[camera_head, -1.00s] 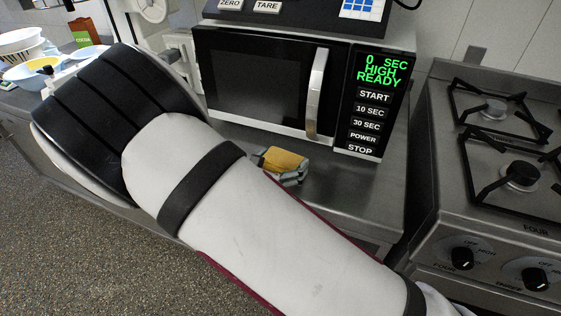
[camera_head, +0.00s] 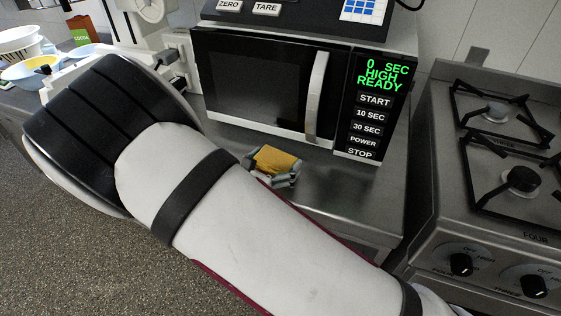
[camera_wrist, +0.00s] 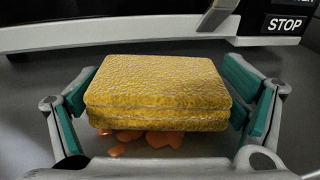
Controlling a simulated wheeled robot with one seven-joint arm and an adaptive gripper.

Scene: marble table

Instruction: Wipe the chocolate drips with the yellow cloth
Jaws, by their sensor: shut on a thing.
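The yellow cloth (camera_wrist: 158,88), a thick folded pad, is held between the green-padded fingers of my gripper (camera_wrist: 163,98). My gripper is shut on it from both sides. In the head view the cloth (camera_head: 277,159) shows just beyond my forearm, in front of the microwave, with part of my gripper (camera_head: 271,169) beside it. Orange-brown drips (camera_wrist: 130,135) lie on the grey counter at the near edge of the cloth in the wrist view. The cloth hides whatever lies under it. I cannot tell whether it touches the counter.
The microwave (camera_head: 262,88) stands close behind the cloth. A stove (camera_head: 500,190) with knobs is at the right. Bare steel counter (camera_head: 345,190) lies right of the cloth. Bowls (camera_head: 25,68) and a cocoa box (camera_head: 81,37) are at the far left.

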